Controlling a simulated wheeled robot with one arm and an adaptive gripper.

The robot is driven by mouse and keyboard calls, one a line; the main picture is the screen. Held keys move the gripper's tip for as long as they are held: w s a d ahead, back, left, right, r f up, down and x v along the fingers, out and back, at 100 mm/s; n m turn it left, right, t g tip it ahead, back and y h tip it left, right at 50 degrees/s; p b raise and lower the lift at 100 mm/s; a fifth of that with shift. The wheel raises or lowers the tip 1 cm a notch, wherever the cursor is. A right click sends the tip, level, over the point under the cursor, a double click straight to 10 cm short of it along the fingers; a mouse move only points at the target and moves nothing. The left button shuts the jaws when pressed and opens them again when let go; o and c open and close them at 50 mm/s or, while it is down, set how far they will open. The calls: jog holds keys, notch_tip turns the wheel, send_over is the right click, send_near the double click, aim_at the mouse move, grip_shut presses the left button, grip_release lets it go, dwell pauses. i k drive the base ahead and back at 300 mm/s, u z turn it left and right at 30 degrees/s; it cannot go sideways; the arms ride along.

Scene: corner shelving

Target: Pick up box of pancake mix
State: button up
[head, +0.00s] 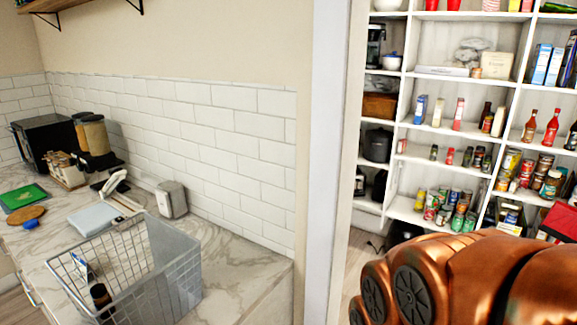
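I cannot tell which box is the pancake mix; no label is readable. Several upright boxes stand on the white corner shelving (440,72). A blue-and-white box (541,64) stands on an upper shelf at the far right, with another blue box (555,66) beside it. A smaller blue box (420,109) stands on a middle shelf at the left. My copper-coloured arm fills the bottom right and hides the lower shelves there. My gripper is not in view.
A wall end with a pale upright trim (325,150) stands between the counter and the shelving. On the marble counter (235,275) are a wire basket (180,275) holding a dark bottle, a toaster (171,199) and dispensers (95,135). Bottles, jars and cans crowd the shelves.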

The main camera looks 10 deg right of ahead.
aim_at(422, 101)
jog(key=z, duration=1)
jog(key=i, duration=1.2)
jog(key=z, duration=0.7)
jog(key=i, duration=1.75)
jog(key=u, duration=0.35)
jog(key=i, duration=0.8)
jog(key=u, duration=0.3)
